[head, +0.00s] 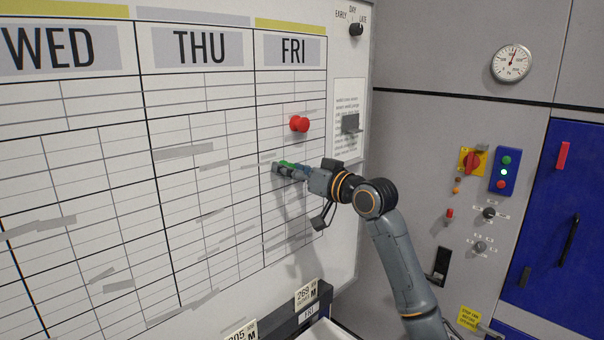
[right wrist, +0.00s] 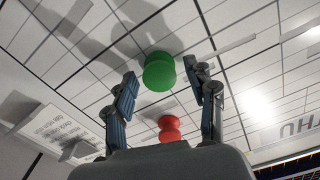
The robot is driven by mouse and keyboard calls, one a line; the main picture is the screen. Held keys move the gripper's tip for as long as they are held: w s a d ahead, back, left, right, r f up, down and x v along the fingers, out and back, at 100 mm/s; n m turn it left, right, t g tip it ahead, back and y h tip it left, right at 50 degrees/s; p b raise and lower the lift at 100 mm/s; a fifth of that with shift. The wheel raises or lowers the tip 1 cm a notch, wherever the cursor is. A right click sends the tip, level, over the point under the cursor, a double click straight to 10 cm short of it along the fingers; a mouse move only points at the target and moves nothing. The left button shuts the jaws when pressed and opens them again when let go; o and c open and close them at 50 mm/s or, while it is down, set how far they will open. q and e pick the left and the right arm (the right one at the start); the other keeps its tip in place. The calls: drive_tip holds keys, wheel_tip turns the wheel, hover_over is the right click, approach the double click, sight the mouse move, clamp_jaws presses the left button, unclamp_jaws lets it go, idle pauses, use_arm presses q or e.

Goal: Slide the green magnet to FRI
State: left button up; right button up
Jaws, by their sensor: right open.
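The green magnet (head: 286,163) is on the whiteboard (head: 225,130) in the FRI column, below the red magnet (head: 299,124). My right gripper (head: 284,170) is at the board and hides part of the green magnet in the head view. In the right wrist view the green magnet (right wrist: 159,72) shows between the two spread fingers of the gripper (right wrist: 164,92), with a gap on each side. The FRI heading (head: 293,51) is at the top of the column. My left gripper is in neither view.
The red magnet (right wrist: 170,129) is close to the fingers. A paper sheet with a dark holder (head: 350,122) is at the board's right edge. A dial knob (head: 356,29) is above it. Tagged trays (head: 307,294) stand below the board.

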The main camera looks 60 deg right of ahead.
drive_tip(key=v, duration=1.1)
drive_tip(key=shift+s, duration=0.35)
drive_tip(key=shift+a, duration=0.15)
